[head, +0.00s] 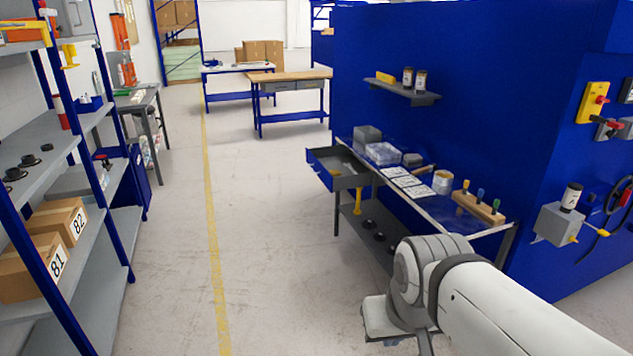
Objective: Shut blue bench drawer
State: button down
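The blue bench drawer (322,172) stands pulled out from the left end of the bench along the blue wall. Its blue front faces left, toward the aisle, and its grey inside shows from above. My arm reaches in from the lower right, in front of the bench's near end. My gripper is at most partly in view at the bottom edge, and its fingers cannot be made out. It is well apart from the drawer.
Blue shelving (100,230) with boxes (55,222) lines the left side. A yellow floor line (212,230) runs along the open aisle, and the floor in front of the drawer is clear. A wooden-topped table (290,77) stands farther back. Tools and a box (562,222) hang on the blue wall.

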aim_at(340, 165)
jog(key=z, duration=0.4)
jog(key=i, duration=3.05)
jog(key=u, duration=0.9)
